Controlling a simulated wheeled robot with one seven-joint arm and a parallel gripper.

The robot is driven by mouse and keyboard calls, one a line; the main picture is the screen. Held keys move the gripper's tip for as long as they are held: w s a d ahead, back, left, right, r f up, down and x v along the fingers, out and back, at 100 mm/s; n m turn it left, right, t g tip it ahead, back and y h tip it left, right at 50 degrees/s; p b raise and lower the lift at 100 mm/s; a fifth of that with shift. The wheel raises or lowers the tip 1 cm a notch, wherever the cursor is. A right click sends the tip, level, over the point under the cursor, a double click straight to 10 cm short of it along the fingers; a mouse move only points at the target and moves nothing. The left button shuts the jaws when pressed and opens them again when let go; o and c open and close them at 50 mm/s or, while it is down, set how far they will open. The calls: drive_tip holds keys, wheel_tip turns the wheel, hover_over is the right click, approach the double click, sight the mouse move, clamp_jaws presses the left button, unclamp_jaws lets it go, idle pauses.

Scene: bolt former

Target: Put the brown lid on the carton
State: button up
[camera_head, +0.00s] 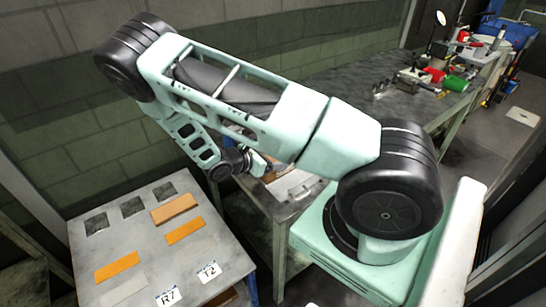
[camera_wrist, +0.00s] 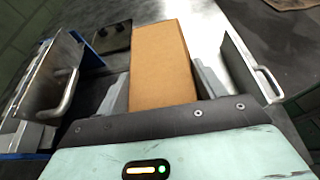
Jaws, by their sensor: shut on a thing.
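A brown, flat-faced block-like piece (camera_wrist: 160,65), which looks like the brown lid, sits between the two grey fingers of my gripper (camera_wrist: 160,88) in the wrist view. The fingers are shut on its sides. In the head view my gripper (camera_head: 262,165) is over the near-left end of the dark workbench, partly hidden by my arm. A small brown patch (camera_head: 273,174) shows beside it there. I cannot clearly make out the carton in either view.
A metal box with a handle (camera_wrist: 45,85) stands left of my gripper, and a handled metal panel (camera_wrist: 252,68) stands right. A grey table (camera_head: 145,240) holds orange-brown plates (camera_head: 174,208), dark squares (camera_head: 132,206) and labels. Tools and a green cylinder (camera_head: 455,84) crowd the workbench's far end.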

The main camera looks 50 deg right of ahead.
drive_tip(key=o, duration=1)
drive_tip(key=b+v, duration=0.4)
drive_tip(key=v, duration=1.3)
drive_tip(key=shift+w+a, duration=0.1)
drive_tip(key=shift+a, duration=0.1)
drive_tip(key=s+a+r+m+t+y, duration=0.1)
drive_tip(key=s+a+r+m+y, duration=0.1)
drive_tip(key=s+a+r+y, duration=0.2)
drive_tip(key=s+a+r+m+t+y, duration=0.1)
drive_tip(key=s+a+r+m+y, duration=0.2)
drive_tip(key=s+a, duration=0.7)
drive_tip(key=s+a+r+m+t+y, duration=0.1)
drive_tip(key=s+a+r+m+y, duration=0.1)
drive_tip(key=s+a+r+y, duration=0.3)
drive_tip(key=shift+s+a+r+m+y, duration=0.2)
drive_tip(key=shift+s+a+y, duration=0.25)
drive_tip(key=shift+s+a, duration=0.2)
drive_tip(key=shift+s+a+r+m+y, duration=0.1)
drive_tip(key=shift+s+a+r+y, duration=0.1)
drive_tip(key=shift+s+a+y, duration=0.4)
